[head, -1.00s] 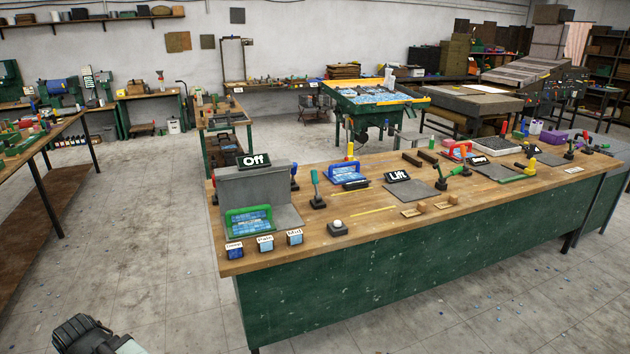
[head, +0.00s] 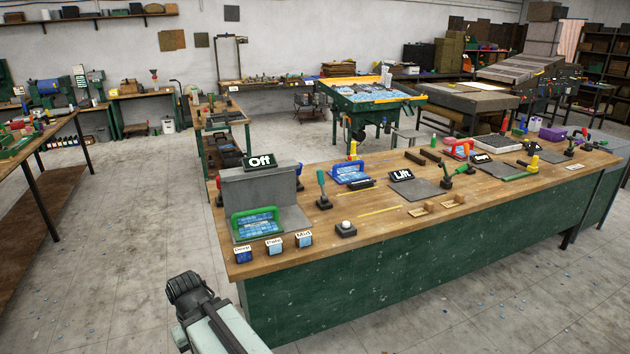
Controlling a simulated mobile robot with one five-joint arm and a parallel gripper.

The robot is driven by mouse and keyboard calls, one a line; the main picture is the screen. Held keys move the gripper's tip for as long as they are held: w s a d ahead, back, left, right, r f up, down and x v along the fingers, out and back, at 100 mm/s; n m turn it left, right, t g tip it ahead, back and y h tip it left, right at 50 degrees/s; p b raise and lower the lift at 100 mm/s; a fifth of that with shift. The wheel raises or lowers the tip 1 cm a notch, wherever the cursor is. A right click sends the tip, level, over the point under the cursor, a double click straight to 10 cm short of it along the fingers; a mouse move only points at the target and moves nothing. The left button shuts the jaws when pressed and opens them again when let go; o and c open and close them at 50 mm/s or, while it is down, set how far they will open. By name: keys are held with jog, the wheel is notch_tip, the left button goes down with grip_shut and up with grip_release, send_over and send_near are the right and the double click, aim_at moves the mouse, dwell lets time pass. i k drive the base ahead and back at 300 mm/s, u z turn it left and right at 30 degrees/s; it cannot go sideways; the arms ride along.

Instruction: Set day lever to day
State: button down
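No lever with a readable "day" mark shows. Several small levers on dark bases stand on the wooden-topped bench (head: 380,228). One green-handled lever (head: 323,190) stands near the bench's left part, and another green-handled lever (head: 446,177) stands right of the "Lift" sign (head: 402,175). A further lever (head: 571,146) is at the far right, too small to read. My gripper (head: 186,285) is at the lower left, in front of the bench's left end and apart from everything on it. Its fingers are dark and too indistinct to show a gap.
The "Off" sign (head: 260,161) stands on a grey stand behind a green-handled tile tool (head: 256,222). Open floor lies left of the bench.

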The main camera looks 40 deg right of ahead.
aim_at(324, 198)
jog(key=z, duration=0.05)
jog(key=i, duration=1)
jog(key=u, duration=0.05)
